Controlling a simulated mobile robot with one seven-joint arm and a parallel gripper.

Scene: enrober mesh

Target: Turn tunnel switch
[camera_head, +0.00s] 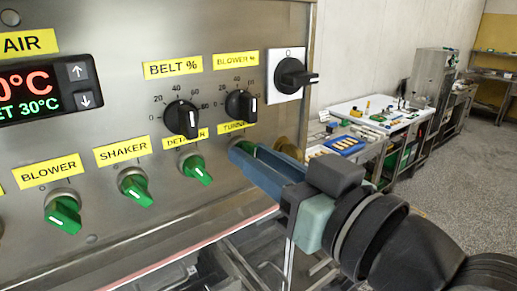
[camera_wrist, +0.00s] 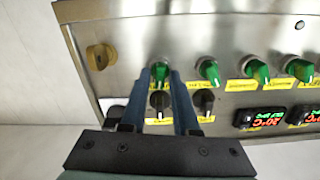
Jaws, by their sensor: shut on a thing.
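The tunnel switch (camera_wrist: 160,70) is a green knob, seen between my fingertips in the wrist view. In the head view it is hidden behind my gripper (camera_head: 242,151), under the partly covered yellow TUNNEL label (camera_head: 234,127). My gripper, also in the wrist view (camera_wrist: 160,77), has its blue fingers closed on the knob's sides at the panel. How far the knob is turned cannot be made out.
Green detailer (camera_head: 196,170), shaker (camera_head: 136,187) and blower (camera_head: 63,214) switches sit to the left. Black belt (camera_head: 183,118) and blower dials (camera_head: 241,105) and a black rotary switch (camera_head: 294,76) are above. A brass knob (camera_wrist: 98,57) is beside the tunnel switch.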

